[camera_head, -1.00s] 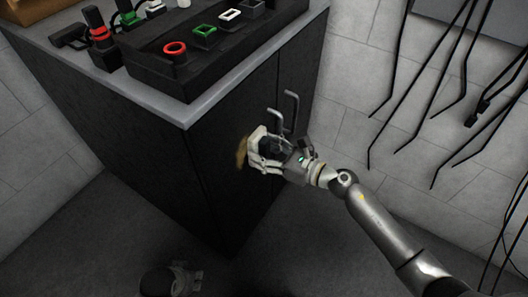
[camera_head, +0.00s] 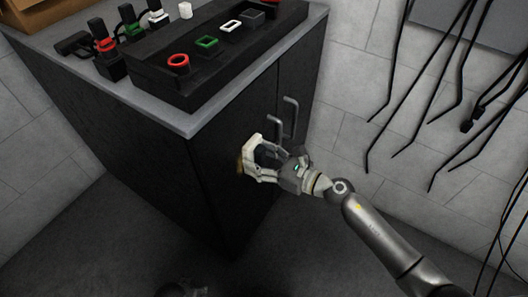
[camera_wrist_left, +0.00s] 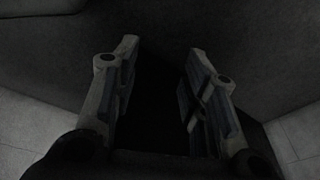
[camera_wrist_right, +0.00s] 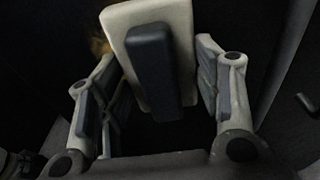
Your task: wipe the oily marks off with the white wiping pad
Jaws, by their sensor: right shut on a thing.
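The white wiping pad (camera_head: 251,151) is in my right gripper (camera_head: 266,162), held against or very near the dark cabinet front. In the right wrist view the pad (camera_wrist_right: 183,22) shows its back, with a dark handle block (camera_wrist_right: 153,70) between the fingers of my right gripper (camera_wrist_right: 155,88). A brownish oily mark (camera_head: 239,165) shows at the pad's left edge; part of it may be hidden behind the pad. It also shows in the right wrist view (camera_wrist_right: 97,43). My left gripper (camera_wrist_left: 163,65) is open and empty, low beside the cabinet.
The dark cabinet (camera_head: 150,140) has a grey top edge (camera_head: 185,124) and two bar handles (camera_head: 289,118), close to my right gripper. A black tray with coloured frames (camera_head: 200,65) stands on top. Black cables (camera_head: 440,90) hang on the right wall.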

